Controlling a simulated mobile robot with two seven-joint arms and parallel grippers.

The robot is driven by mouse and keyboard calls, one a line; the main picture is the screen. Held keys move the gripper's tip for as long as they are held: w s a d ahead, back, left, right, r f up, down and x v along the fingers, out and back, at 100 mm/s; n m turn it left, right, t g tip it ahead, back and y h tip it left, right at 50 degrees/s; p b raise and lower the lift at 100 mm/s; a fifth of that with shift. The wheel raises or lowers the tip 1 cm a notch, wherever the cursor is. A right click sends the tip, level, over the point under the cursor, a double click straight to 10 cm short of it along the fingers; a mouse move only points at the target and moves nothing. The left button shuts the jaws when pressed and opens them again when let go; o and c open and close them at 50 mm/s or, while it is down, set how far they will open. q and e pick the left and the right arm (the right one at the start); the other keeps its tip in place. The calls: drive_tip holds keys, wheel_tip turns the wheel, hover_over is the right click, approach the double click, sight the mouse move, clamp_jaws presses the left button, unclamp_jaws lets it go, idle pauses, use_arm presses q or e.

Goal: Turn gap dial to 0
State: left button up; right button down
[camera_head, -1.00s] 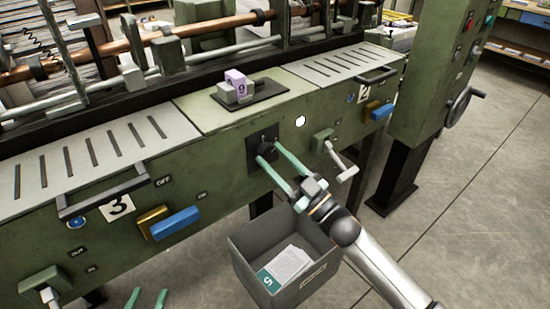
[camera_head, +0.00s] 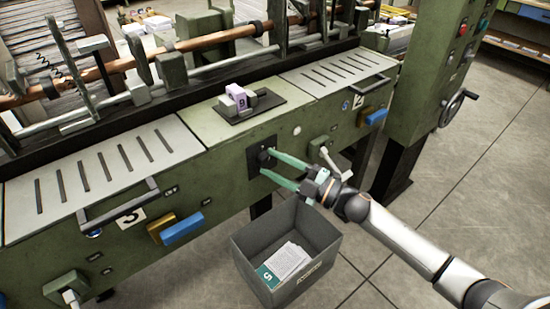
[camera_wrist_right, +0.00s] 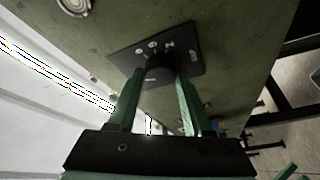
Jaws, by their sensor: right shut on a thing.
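The gap dial, a black knob (camera_head: 265,157) on a dark square plate (camera_head: 255,166), is on the front of the green machine. My right gripper (camera_head: 269,162) is shut on the knob, one green finger on each side. The right wrist view shows the knob (camera_wrist_right: 160,75) between the fingertips (camera_wrist_right: 158,84) and small white marks on the plate (camera_wrist_right: 187,57). The fingers hide part of the knob, and I cannot tell which mark it points to.
A grey bin (camera_head: 319,269) with a stack of sheets (camera_head: 285,264) stands below the dial. A small handle (camera_head: 330,163) sticks out just right of my gripper. Blue levers (camera_head: 182,229) and bar handles (camera_head: 117,206) project from the front. Open floor lies at the right.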

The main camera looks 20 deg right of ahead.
drive_tip(key=shift+r+n+g+p, duration=0.25)
drive_tip(key=shift+n+p, duration=0.25)
drive_tip(key=shift+n, duration=0.3)
drive_tip(key=shift+n+g+p, duration=0.35)
drive_tip(key=shift+n+p, duration=0.1)
drive_tip(key=shift+n, duration=0.05)
drive_tip(key=shift+f+n+p, duration=0.15)
drive_tip(key=shift+n+p, duration=0.15)
drive_tip(key=shift+n, duration=0.1)
drive_tip(key=shift+c, duration=1.6)
unclamp_jaws()
drive_tip(key=shift+s+d, duration=0.1)
drive_tip(key=v, duration=1.2)
drive_tip(key=shift+s+r, duration=0.2)
drive_tip(key=shift+r, duration=0.1)
